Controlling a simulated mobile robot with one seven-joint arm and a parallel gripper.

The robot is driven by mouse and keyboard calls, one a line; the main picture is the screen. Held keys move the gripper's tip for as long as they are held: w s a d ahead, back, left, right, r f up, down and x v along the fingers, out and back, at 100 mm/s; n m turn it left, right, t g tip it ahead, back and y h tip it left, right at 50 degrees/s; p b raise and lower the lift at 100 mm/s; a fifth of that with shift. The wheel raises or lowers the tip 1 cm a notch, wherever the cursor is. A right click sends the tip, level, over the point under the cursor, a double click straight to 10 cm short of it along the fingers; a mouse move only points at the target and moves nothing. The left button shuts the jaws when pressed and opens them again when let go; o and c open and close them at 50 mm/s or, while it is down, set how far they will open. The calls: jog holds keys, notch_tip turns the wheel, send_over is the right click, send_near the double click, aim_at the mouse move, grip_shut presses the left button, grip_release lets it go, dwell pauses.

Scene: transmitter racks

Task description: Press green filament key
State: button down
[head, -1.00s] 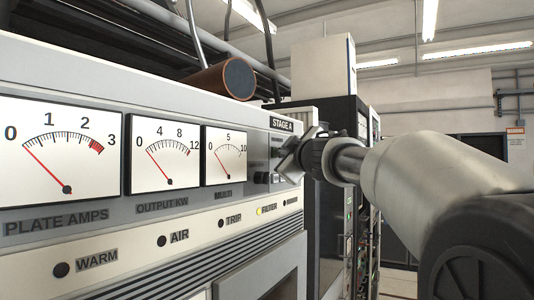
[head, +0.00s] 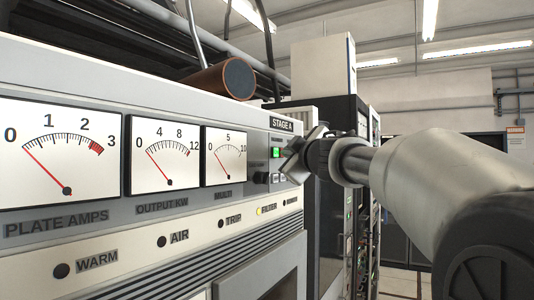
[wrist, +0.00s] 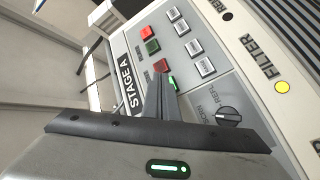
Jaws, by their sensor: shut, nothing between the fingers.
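The STAGE A panel holds a cluster of keys. In the wrist view I see an upper green key (wrist: 152,46) with a red key (wrist: 146,32) beside it. A lower green key (wrist: 173,82) and another red key (wrist: 160,65) lie close to my fingertips. The small key labels are not readable, so I cannot tell which green key is filament. In the head view one green key (head: 277,152) glows brightly, just left of my gripper (head: 288,170). My gripper is shut and empty, with its tips (wrist: 160,80) at the panel, partly covering the lower green key; contact cannot be told.
Several white keys (wrist: 194,47) and a black rotary knob (wrist: 228,116) sit beside the coloured keys. A yellow lamp (head: 259,211) is lit at FILTER. Large meters (head: 60,150) fill the panel's left side. A dark rack (head: 345,190) stands behind my gripper.

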jog(key=shift+d, duration=0.1)
jog(key=s+d, duration=0.1)
jog(key=d, duration=0.1)
jog(key=s+d, duration=0.1)
jog(key=d, duration=0.1)
jog(key=shift+s+p, duration=0.35)
jog(key=shift+s, duration=0.05)
dwell(0.8)
jog(key=s+d+f+m+g+h, duration=0.2)
jog(key=s+d+f+m+h, duration=0.25)
jog(key=s+f, duration=0.25)
jog(key=s+d+f+m+g+h, duration=0.2)
jog(key=s+d+f+m+h, duration=0.15)
jog(key=s+f+m, duration=0.35)
jog(key=s+a+f+g+y, duration=0.2)
jog(key=s+a+f+g, duration=0.2)
jog(key=s+f, duration=0.7)
jog(key=s+a+f+g+y, duration=0.2)
jog(key=s+a+f+g, duration=0.2)
jog(key=s+f, duration=0.7)
notch_tip(320, 180, down, 3)
jog(key=shift+s+a+r+g, duration=0.1)
jog(key=shift+s+a+g, duration=0.3)
jog(key=shift+a, duration=0.05)
